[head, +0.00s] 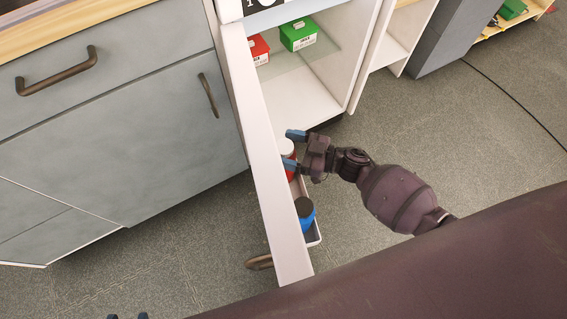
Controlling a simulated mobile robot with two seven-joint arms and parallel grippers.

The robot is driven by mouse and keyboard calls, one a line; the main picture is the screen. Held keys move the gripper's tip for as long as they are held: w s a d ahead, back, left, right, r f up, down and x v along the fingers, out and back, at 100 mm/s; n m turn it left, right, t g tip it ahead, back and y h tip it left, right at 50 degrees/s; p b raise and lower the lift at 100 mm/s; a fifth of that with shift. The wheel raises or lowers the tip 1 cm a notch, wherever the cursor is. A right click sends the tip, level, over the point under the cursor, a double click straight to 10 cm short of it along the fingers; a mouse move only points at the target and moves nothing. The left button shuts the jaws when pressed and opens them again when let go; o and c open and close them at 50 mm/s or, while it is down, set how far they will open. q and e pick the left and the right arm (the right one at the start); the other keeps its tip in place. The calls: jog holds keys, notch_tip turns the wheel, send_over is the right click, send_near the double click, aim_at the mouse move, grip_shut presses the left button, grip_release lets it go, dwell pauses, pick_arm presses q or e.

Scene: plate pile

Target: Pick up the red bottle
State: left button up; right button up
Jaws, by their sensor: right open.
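The red bottle (292,157) has a white cap and stands in a narrow rack on the inner side of an open cabinet door. My right gripper (292,151) is open, with its blue-tipped fingers on either side of the bottle's upper part as seen from above. I cannot tell whether the fingers touch it. The door edge and the gripper hide part of the bottle.
A blue bottle (306,217) with a dark cap stands in the same door rack (314,235). The open door (262,150) runs along the gripper's left. Red (259,50) and green (299,34) boxes sit on the cabinet shelf.

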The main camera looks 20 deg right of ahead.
jog(key=shift+w+a, duration=0.15)
jog(key=shift+a, duration=0.1)
jog(key=shift+c, duration=0.3)
grip_shut()
jog(key=shift+r, duration=0.2)
